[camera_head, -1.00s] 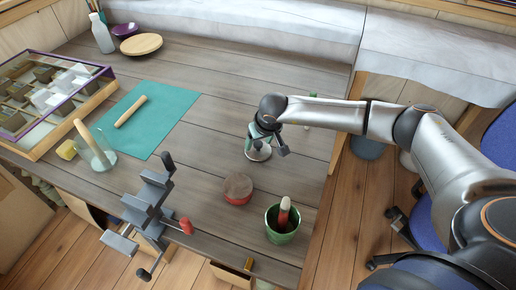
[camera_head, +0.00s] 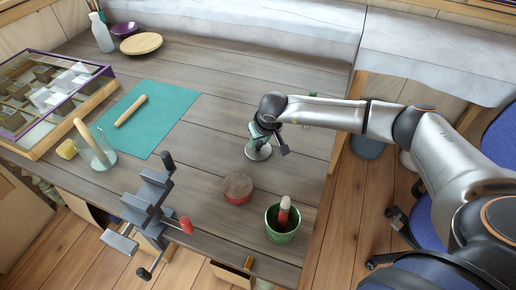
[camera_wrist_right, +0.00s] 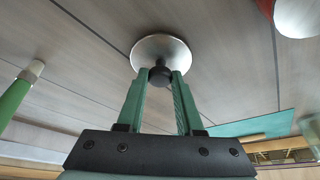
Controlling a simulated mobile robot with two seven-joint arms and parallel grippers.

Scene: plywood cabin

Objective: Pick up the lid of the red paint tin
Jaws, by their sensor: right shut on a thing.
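The lid is a round, shiny metal disc (camera_head: 258,154) with a dark knob, at the right part of the table. My right gripper (camera_head: 263,138) is above it, its green fingers shut on the knob. In the right wrist view the fingers (camera_wrist_right: 160,85) are on either side of the dark knob, and the lid (camera_wrist_right: 160,46) spreads beyond them. I cannot tell whether the lid touches the table. The low red tin (camera_head: 237,189) stands apart from the lid, nearer the front edge, its top brownish. Part of a red tin (camera_wrist_right: 296,16) shows in the wrist view. My left gripper is not in view.
A green pot (camera_head: 282,224) holding a red-handled tool stands near the front right edge. A grey stepped fixture (camera_head: 150,205) with a red tip is at the front edge. A teal mat (camera_head: 150,115) with a wooden roller lies left. The table's back middle is clear.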

